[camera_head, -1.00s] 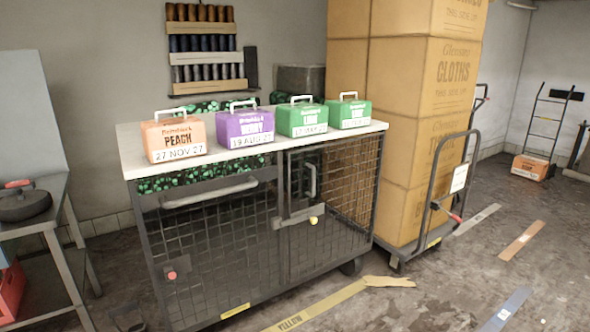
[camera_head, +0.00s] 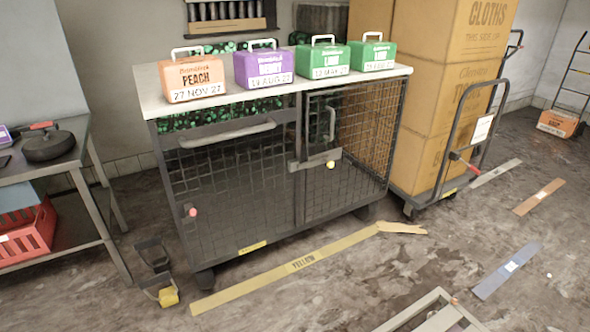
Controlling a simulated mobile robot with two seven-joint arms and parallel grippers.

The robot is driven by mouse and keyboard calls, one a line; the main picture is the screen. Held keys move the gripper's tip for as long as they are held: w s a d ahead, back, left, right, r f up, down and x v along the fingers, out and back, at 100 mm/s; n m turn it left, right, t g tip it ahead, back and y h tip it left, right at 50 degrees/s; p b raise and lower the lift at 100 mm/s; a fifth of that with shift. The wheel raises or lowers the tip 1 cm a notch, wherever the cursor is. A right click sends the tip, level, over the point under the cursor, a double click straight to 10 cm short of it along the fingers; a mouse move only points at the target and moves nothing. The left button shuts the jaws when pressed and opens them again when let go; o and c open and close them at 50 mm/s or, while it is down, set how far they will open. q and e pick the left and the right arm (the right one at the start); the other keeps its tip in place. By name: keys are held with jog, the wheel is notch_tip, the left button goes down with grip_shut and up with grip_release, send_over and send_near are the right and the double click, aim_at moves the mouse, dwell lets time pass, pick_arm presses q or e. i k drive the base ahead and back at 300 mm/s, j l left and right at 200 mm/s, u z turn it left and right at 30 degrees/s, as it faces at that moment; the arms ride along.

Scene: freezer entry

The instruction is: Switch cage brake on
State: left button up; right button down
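The cage (camera_head: 240,190) is a dark wire-mesh trolley with a white top, standing on castors in the middle. A red knob (camera_head: 192,212) sits low on its left front. A yellow knob (camera_head: 330,164) sits on the latch bar between its front panels. A dark bracket or pedal with a yellow block (camera_head: 168,297) is near the floor at its left end; whether this is the brake, and how it is set, I cannot tell. Neither of my grippers is in view.
Orange, purple and green boxes stand on the cage top. A steel table (camera_head: 85,185) with a pan (camera_head: 48,146) and red crate (camera_head: 28,232) is at left. A cart of cartons (camera_head: 445,100) stands at right. A pale frame (camera_head: 430,312) lies at bottom. Floor in front is partly clear.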

aim_at(193, 212)
jog(key=i+j+u, duration=0.3)
jog(key=j, duration=0.15)
jog(key=i+j+u, duration=0.3)
jog(key=i+u, duration=0.45)
jog(key=i, duration=0.5)
